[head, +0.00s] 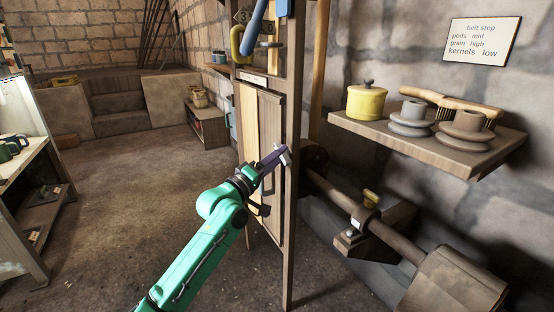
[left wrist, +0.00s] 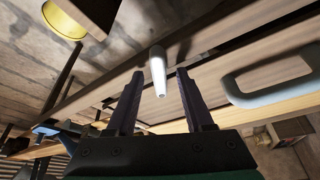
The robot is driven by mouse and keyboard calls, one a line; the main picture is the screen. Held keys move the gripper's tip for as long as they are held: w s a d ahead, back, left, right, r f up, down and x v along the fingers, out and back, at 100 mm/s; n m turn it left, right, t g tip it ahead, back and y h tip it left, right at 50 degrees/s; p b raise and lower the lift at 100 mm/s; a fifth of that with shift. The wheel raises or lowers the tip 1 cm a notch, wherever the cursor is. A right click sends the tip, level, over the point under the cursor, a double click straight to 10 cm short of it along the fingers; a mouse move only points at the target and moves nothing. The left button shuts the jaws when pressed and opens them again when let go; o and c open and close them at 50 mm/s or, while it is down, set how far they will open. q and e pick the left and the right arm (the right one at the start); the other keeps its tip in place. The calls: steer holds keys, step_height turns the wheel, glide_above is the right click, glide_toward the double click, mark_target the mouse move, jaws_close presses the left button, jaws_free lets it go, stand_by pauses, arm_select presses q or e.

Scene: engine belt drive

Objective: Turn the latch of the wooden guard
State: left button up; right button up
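The wooden guard (head: 247,115) is an upright plank panel in a post frame at the centre of the head view. Its planks also fill the left wrist view (left wrist: 215,72). My left gripper (head: 277,158) is at the guard's right edge. In the left wrist view my left gripper (left wrist: 160,90) is open, with its two dark fingers apart. The pale grey latch (left wrist: 158,68) shows between the fingers; I cannot tell whether they touch it. A grey loop handle (left wrist: 235,92) is on the guard to the right in that view. My right gripper is not in view.
A shelf (head: 400,137) at the right holds a yellow pot (head: 366,104), grey pulleys (head: 411,118) and a brush. A shaft (head: 335,192) with a wooden drum (head: 455,285) runs below it. The floor left of the guard is clear.

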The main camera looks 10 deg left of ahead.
arm_select(q)
steer(key=p+v, duration=0.1)
steer(key=v, duration=1.3)
steer(key=shift+s, duration=0.25)
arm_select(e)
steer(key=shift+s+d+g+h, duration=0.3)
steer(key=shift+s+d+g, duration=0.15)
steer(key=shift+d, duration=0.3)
arm_select(q)
steer(key=shift+a, duration=0.15)
